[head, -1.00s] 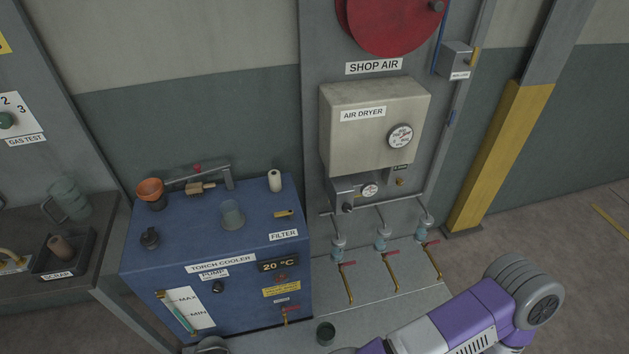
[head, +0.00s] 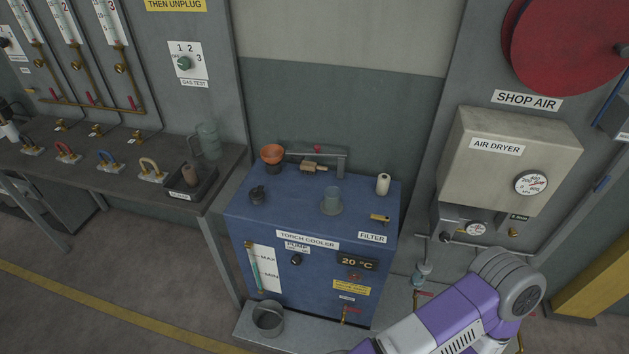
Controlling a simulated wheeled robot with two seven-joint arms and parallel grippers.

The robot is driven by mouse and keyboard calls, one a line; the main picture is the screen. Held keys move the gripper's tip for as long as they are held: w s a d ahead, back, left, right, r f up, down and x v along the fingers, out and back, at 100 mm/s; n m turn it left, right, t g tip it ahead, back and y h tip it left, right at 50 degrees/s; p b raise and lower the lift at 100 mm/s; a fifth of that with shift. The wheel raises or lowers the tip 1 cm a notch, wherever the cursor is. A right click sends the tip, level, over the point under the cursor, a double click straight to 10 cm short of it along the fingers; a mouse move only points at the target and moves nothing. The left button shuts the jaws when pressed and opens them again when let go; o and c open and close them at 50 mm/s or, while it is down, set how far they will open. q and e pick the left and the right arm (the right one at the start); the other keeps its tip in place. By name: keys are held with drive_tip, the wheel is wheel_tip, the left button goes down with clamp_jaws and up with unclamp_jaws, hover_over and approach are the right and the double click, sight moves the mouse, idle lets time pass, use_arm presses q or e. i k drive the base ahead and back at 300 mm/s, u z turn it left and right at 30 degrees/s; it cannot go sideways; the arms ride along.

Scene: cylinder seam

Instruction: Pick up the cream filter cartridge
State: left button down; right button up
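The cream filter cartridge (head: 383,184) is a small pale upright cylinder with a dark spot on top. It stands at the back right of the blue torch cooler's top (head: 290,205), behind the FILTER label (head: 371,238). My purple and white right arm comes in from the bottom right, in front of the cooler's right side and the air dryer; its gripper is out of the picture. My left arm and gripper are not in view.
On the cooler top stand an orange cup (head: 271,155), a dark fitting (head: 257,195), a clear cup (head: 332,199) and a brass valve (head: 380,218). A grey bucket (head: 268,317) stands at its foot. The air dryer (head: 508,165) hangs to the right.

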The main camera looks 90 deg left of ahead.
sight(383, 187)
drive_tip(key=u, duration=2.1)
